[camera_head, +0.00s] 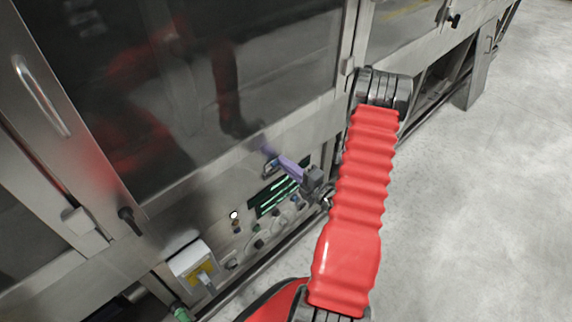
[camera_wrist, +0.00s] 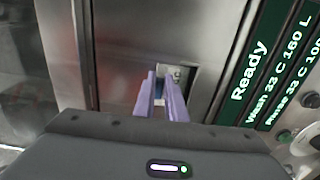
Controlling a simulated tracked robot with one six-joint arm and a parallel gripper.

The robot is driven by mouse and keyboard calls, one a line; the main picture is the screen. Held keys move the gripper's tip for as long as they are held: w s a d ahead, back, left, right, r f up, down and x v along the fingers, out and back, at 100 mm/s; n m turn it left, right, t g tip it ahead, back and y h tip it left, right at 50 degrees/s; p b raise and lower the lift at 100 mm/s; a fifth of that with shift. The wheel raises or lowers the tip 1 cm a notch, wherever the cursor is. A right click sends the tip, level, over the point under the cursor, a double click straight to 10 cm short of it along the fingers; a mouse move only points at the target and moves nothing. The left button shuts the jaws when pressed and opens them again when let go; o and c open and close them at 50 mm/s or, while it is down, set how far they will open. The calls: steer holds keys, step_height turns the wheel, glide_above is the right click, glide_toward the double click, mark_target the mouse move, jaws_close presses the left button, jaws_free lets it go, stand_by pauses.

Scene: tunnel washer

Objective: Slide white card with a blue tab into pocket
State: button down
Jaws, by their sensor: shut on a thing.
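In the wrist view my gripper (camera_wrist: 163,80) is shut on the white card's blue tab (camera_wrist: 159,88), which shows as a narrow strip between the fingers. A pale piece with dark print (camera_wrist: 178,74), perhaps the card, shows just beyond the fingertips. The metal-edged pocket (camera_wrist: 190,88) on the panel surrounds this spot. The fingers hide much of the card and pocket, so I cannot tell how far the card is in.
A green display (camera_wrist: 262,70) reading "Ready" is right of the pocket. Knobs and buttons (camera_head: 257,243) sit below it. A large glass door (camera_head: 230,80) is above. A white and yellow box (camera_head: 193,262) is lower left. Open concrete floor (camera_head: 480,190) lies to the right.

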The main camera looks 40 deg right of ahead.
steer(key=shift+f, duration=0.45)
stand_by(0.6)
stand_by(0.5)
steer(key=c, duration=1.7)
jaws_free()
steer(key=shift+s+f, duration=0.15)
steer(key=s, duration=1.3)
steer(key=shift+s+d, duration=0.25)
